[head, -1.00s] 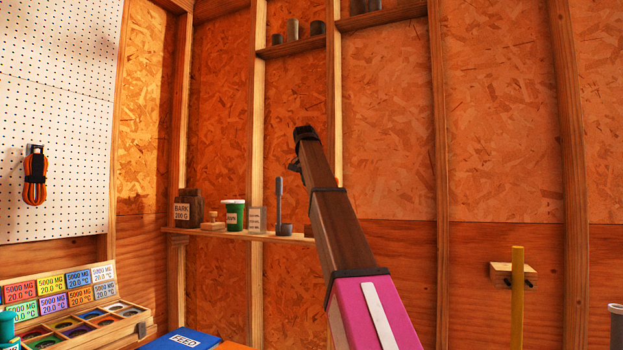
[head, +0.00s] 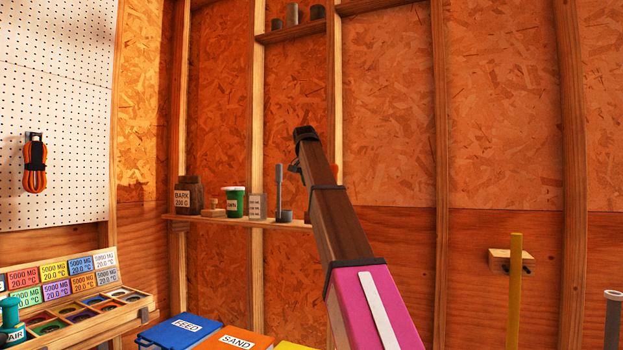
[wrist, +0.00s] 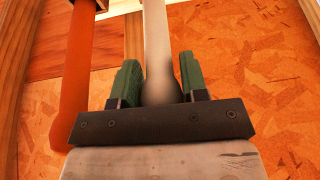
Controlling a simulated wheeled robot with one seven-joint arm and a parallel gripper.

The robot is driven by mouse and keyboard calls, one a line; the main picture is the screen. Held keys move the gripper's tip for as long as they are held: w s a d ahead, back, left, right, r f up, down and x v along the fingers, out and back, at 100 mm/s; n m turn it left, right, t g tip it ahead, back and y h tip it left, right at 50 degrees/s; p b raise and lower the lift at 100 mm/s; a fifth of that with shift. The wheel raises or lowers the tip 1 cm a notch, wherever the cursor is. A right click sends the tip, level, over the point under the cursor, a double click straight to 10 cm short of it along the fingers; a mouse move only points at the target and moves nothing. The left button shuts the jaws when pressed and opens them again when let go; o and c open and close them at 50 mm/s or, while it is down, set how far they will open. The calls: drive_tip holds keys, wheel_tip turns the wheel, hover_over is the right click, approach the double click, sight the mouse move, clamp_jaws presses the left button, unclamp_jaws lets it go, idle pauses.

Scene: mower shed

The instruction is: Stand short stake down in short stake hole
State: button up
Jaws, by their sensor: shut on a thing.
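The wrist view shows my gripper (wrist: 160,62) with its two green fingers shut around a pale grey rod with a bulging end, which looks like the short stake (wrist: 156,30). Its far end runs out of the top of the picture. In the head view my arm reaches up toward the back wall, and the gripper and the held stake are hidden. I cannot make out the short stake hole in either view.
An orange-red bar (wrist: 74,110) hangs left of the gripper. A yellow post (head: 515,290) and a grey one (head: 612,322) stand at right, near a wooden wall block (head: 511,262).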

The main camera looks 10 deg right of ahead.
drive_tip(key=shift+f, duration=1.55)
drive_tip(key=o, duration=1)
